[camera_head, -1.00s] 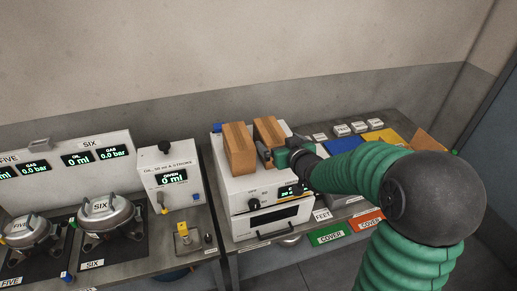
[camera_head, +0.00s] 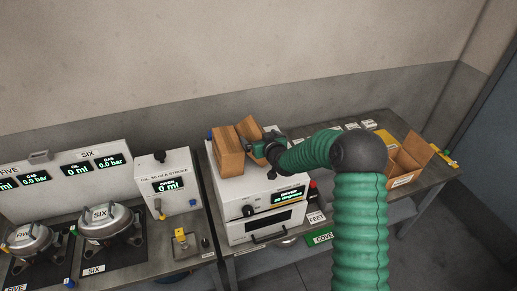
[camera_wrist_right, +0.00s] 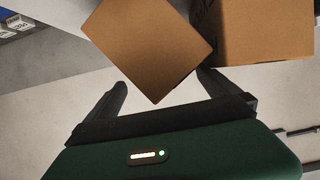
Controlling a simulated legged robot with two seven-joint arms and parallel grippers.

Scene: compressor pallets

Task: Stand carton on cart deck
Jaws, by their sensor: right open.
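Two brown cartons stand close together on top of the white dryer: a left carton (camera_head: 228,155) and a right carton (camera_head: 250,128), which looks tilted. My right gripper (camera_head: 258,150) is at the right carton's near side. In the right wrist view its jaws (camera_wrist_right: 160,100) are open, with the corner of one carton (camera_wrist_right: 148,42) reaching between the fingers. The other carton (camera_wrist_right: 265,28) is beyond the right finger. Whether either finger touches cardboard is unclear. No cart deck can be made out. My left gripper is out of view.
The white dryer (camera_head: 225,190) stands on a grey bench. A dispenser box (camera_head: 165,185) and pots on a scale-like station (camera_head: 105,222) are to the left. An open carton (camera_head: 408,160) and labelled bins, including a green one (camera_head: 320,238), are to the right.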

